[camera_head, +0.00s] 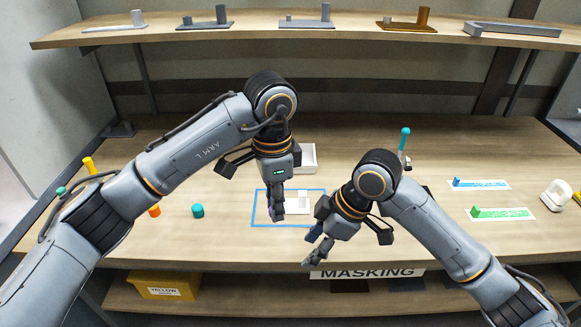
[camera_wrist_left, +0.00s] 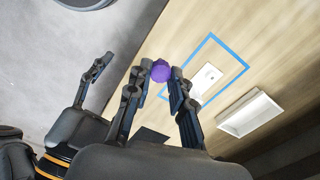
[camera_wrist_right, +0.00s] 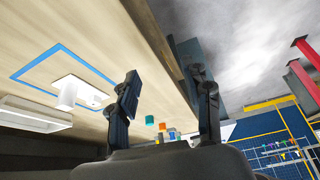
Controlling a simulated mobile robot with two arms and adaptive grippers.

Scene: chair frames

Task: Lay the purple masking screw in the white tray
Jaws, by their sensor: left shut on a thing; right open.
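The purple masking screw (camera_wrist_left: 160,70) is between the fingertips of my left gripper (camera_wrist_left: 161,76), which is shut on it. In the head view only a sliver of purple shows at the tips of my left gripper (camera_head: 276,212), above the blue-taped rectangle. The white tray (camera_wrist_left: 250,113) lies beside the taped rectangle and looks empty in the left wrist view. In the head view the tray (camera_head: 308,160) is partly hidden behind my left gripper. My right gripper (camera_head: 314,248) is open and empty near the table's front edge; its fingers also show in the right wrist view (camera_wrist_right: 165,100).
Inside the blue tape (camera_head: 262,224) is a white plate with a peg (camera_head: 303,200). A teal cylinder (camera_head: 198,211) and an orange one (camera_head: 154,211) stand at left. A teal-topped post (camera_head: 405,140) stands behind my right arm. A shelf (camera_head: 250,30) runs above the back.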

